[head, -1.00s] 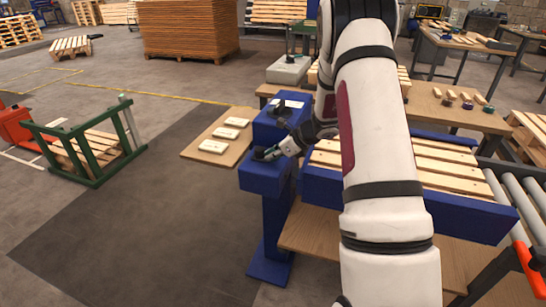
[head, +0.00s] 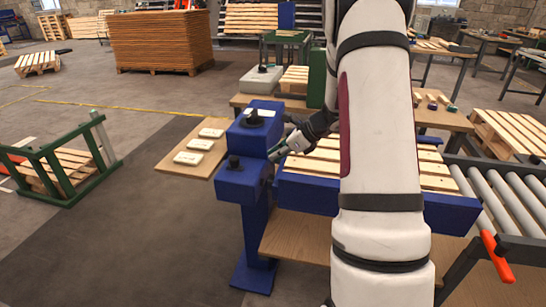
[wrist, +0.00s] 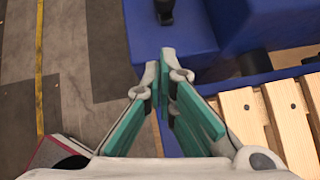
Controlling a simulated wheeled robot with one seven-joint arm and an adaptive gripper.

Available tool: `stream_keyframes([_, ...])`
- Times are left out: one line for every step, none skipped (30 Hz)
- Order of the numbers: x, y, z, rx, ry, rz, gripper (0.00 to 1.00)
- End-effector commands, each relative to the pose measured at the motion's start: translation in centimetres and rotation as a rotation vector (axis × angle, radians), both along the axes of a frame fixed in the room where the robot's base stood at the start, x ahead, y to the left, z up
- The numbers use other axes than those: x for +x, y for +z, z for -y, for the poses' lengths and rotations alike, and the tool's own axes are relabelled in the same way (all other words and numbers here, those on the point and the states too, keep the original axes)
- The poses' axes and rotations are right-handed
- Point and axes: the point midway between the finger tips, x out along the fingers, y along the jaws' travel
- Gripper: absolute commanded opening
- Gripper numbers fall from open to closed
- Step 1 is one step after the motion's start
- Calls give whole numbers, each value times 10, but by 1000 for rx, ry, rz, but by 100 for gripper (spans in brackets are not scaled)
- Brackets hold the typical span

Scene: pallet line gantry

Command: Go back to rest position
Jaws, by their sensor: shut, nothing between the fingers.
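My gripper (head: 277,157) is beside the blue control post (head: 253,192), just right of its lower box with a black knob (head: 234,162). In the wrist view my gripper (wrist: 165,68) has its green-padded fingers together, with nothing between them. The blue box surface lies ahead of and below the fingertips, and the black knob (wrist: 165,12) shows at the top. I cannot tell whether the fingers touch the box. My white arm hides part of the pallet behind it.
A slatted wooden pallet (head: 325,160) in a blue frame lies right of the post. A board with several pale blocks (head: 170,168) juts out on the left. Rollers (head: 515,200) with an orange-red handle (head: 496,257) stand at right. Open floor lies at left.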

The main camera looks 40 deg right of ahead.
Motion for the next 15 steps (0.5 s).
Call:
stream_keyframes([0,0,0,0,0,0,0])
stream_keyframes([0,0,0,0,0,0,0])
stream_keyframes([0,0,0,0,0,0,0])
stream_keyframes([0,0,0,0,0,0,0])
stream_keyframes([0,0,0,0,0,0,0])
stream_keyframes([0,0,0,0,0,0,0])
stream_keyframes([0,0,0,1,-1,0,0])
stream_keyframes([0,0,0,1,-1,0,0])
stream_keyframes([0,0,0,1,-1,0,0])
stream_keyframes([0,0,0,1,-1,0,0])
stream_keyframes([0,0,0,0,0,0,0])
stream_keyframes([0,0,0,1,-1,0,0])
stream_keyframes([0,0,0,-1,1,0,0])
stream_keyframes([0,1,-1,-3,4,1,0])
stream_keyframes([0,4,-4,-8,16,4,0])
